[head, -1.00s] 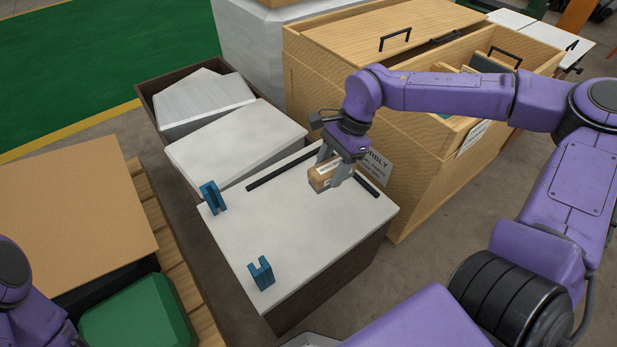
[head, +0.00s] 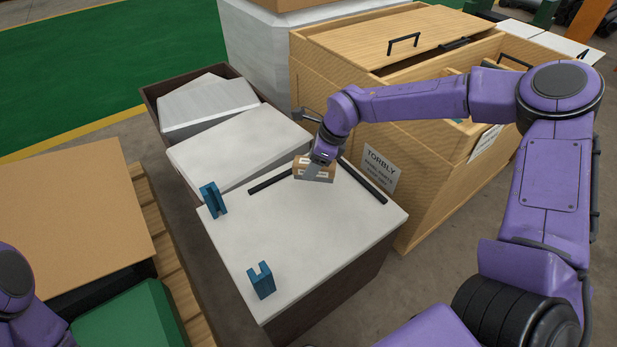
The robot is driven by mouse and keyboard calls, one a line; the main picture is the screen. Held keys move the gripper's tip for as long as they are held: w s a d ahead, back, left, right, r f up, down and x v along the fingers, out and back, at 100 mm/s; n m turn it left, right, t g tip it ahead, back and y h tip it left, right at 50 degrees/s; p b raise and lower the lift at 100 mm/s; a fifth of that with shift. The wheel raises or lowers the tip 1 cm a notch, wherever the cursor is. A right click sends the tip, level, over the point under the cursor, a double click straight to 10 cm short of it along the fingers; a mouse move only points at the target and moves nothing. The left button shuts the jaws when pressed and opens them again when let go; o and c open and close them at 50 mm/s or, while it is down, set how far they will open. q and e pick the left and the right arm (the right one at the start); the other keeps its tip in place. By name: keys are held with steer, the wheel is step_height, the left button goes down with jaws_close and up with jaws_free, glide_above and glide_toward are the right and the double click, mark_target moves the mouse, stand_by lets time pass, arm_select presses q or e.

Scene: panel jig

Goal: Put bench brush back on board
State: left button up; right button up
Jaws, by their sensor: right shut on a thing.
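My right gripper (head: 318,168) is shut on a small brown block (head: 326,171) with a pale label. It holds the block over the far part of a white-topped bench (head: 310,235), near the inner corner of two black strips. I cannot tell from this view whether the block touches the top. No bench brush can be made out, and no tool board is recognisable. Only part of my left arm shows at the lower left; its gripper is out of the picture.
Two blue notched blocks (head: 213,200) (head: 261,281) stand on the bench's left side. Black strips (head: 363,180) edge its far corner. A wooden crate labelled TORBLY (head: 420,185) stands at the right behind. A bin with white panels (head: 207,104) is behind left. The bench's middle is clear.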

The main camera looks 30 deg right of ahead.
steer(key=w+f, duration=0.2)
steer(key=shift+w+f+b, duration=0.15)
steer(key=shift+f+b, duration=0.15)
steer(key=shift+f, duration=0.1)
steer(key=shift+f+b, duration=0.5)
steer(key=shift+f, duration=1.15)
steer(key=o, duration=1)
steer(key=shift+w, duration=0.1)
steer(key=shift+r, duration=0.1)
steer(key=p+v, duration=0.3)
steer(key=v, duration=0.9)
steer(key=shift+d, duration=0.1)
